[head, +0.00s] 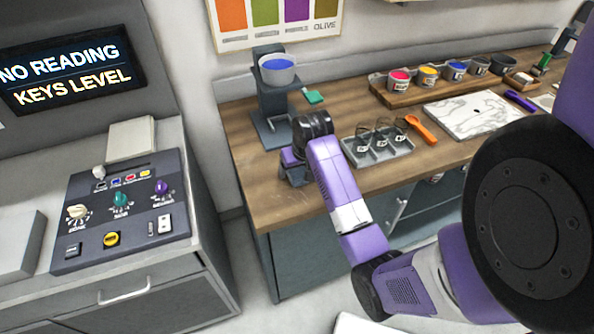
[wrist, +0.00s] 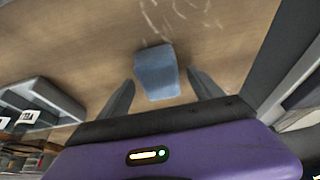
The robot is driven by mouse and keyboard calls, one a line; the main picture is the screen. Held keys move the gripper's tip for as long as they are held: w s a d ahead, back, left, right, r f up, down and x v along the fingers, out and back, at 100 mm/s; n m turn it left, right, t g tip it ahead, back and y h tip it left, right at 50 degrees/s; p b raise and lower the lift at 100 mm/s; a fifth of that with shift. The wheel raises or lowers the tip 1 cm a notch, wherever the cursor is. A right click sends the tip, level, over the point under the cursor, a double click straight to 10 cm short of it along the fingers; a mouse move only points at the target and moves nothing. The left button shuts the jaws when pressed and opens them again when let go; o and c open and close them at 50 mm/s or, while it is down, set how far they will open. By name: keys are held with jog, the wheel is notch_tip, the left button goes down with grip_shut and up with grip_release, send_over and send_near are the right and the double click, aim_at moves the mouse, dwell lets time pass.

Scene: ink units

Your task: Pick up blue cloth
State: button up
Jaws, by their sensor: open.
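The blue cloth (wrist: 157,70) is a small folded grey-blue piece lying on the wooden counter, seen in the wrist view. My gripper (wrist: 160,84) is open, with one dark finger on each side of the cloth and a gap to each. I cannot tell how far above the counter the fingertips are. In the head view my gripper (head: 294,172) is low over the front left part of the counter (head: 245,175), and the cloth does not show there.
A grey tray (head: 398,150) with small jars sits right of my gripper; its edge shows in the wrist view (wrist: 55,92). A dark stand (head: 270,95) holds a bowl behind. A small green item (head: 313,97), an orange tool (head: 421,130) and a white marbled slab (head: 472,112) lie farther off.

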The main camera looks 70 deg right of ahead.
jog(key=shift+w+d+f, duration=0.15)
jog(key=shift+f, duration=0.3)
jog(key=c, duration=1.4)
